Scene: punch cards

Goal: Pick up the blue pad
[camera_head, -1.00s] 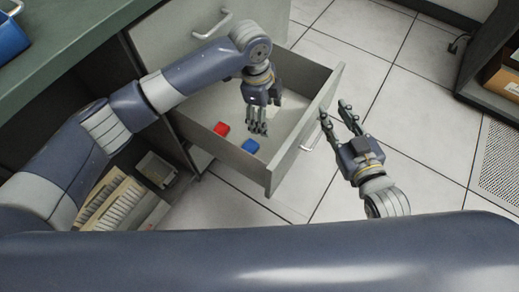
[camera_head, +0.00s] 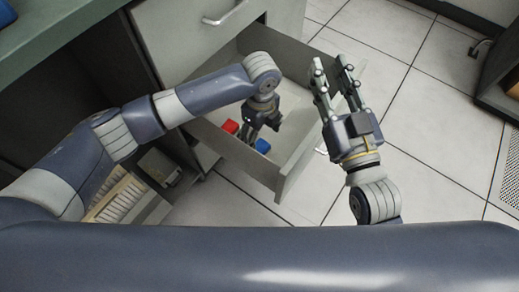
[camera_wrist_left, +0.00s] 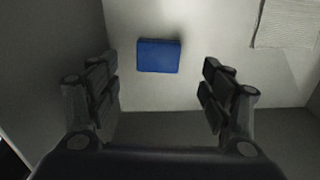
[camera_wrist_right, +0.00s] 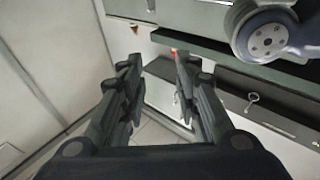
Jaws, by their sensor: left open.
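The blue pad (camera_head: 262,146) lies flat on the floor of the open drawer (camera_head: 237,156). In the left wrist view the blue pad (camera_wrist_left: 159,55) shows whole, ahead of the left fingertips and within the span between them. My left gripper (camera_head: 254,134) points down inside the drawer, beside the pad; it is open and empty. Its spread fingers also show in the left wrist view (camera_wrist_left: 160,82), apart from the pad. My right gripper (camera_head: 331,66) is outside the drawer, over its front side, fingers parted and empty; it also shows in the right wrist view (camera_wrist_right: 158,75).
A red pad (camera_head: 230,126) lies in the drawer, left of the blue one. A pale sheet (camera_wrist_left: 287,22) lies on the drawer floor. The drawer walls stand close around my left gripper. A green counter (camera_head: 50,32) is at upper left. The tiled floor at right is clear.

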